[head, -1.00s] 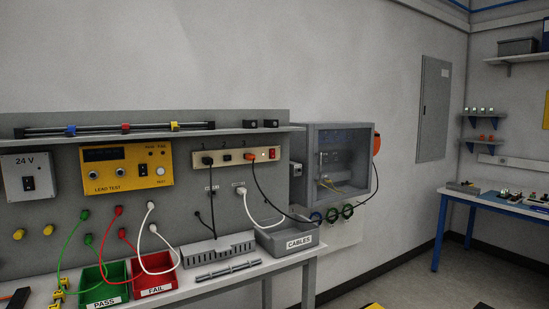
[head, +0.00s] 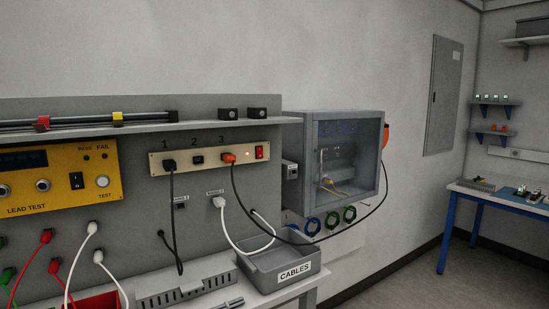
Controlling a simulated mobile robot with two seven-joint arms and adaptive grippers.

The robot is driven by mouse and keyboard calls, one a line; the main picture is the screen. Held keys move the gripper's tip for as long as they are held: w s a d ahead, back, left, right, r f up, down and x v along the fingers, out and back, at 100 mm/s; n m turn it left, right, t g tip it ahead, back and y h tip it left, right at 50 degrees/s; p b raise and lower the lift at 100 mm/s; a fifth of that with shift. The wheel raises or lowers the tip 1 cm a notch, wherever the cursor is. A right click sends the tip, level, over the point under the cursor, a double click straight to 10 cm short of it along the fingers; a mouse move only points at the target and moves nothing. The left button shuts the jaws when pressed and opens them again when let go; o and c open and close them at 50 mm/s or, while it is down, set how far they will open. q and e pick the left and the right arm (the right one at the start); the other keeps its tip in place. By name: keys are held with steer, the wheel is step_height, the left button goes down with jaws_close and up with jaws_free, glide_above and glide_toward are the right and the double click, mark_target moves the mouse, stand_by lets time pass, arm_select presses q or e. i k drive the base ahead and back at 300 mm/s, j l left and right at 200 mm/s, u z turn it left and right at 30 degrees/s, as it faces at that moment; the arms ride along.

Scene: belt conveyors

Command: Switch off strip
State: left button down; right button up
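The beige power strip (head: 208,158) is mounted on the grey back panel above the bench. Its sockets are labelled 1, 2 and 3. A black plug (head: 169,165) sits in socket 1, socket 2 (head: 197,160) is empty, and an orange plug (head: 228,157) with a black cable sits in socket 3. The red rocker switch (head: 262,152) is at the strip's right end. A small red-orange light (head: 247,154) beside it is lit. Neither of my grippers is in view.
A grey CABLES bin (head: 290,272) stands on the bench's right end, below the strip. A shelf (head: 140,131) juts out above the strip. A glass-fronted cabinet (head: 345,160) is on the wall to the right. Floor is clear at the far right.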

mark_target(259, 150)
steer(key=i+l, duration=0.2)
steer(key=l, duration=0.2)
steer(key=i+l, duration=0.2)
steer(key=l, duration=0.2)
steer(key=i+l, duration=0.2)
steer(key=l, duration=0.2)
steer(key=i+l, duration=0.2)
steer(key=l, duration=0.25)
steer(key=i+l, duration=0.2)
steer(key=l, duration=0.2)
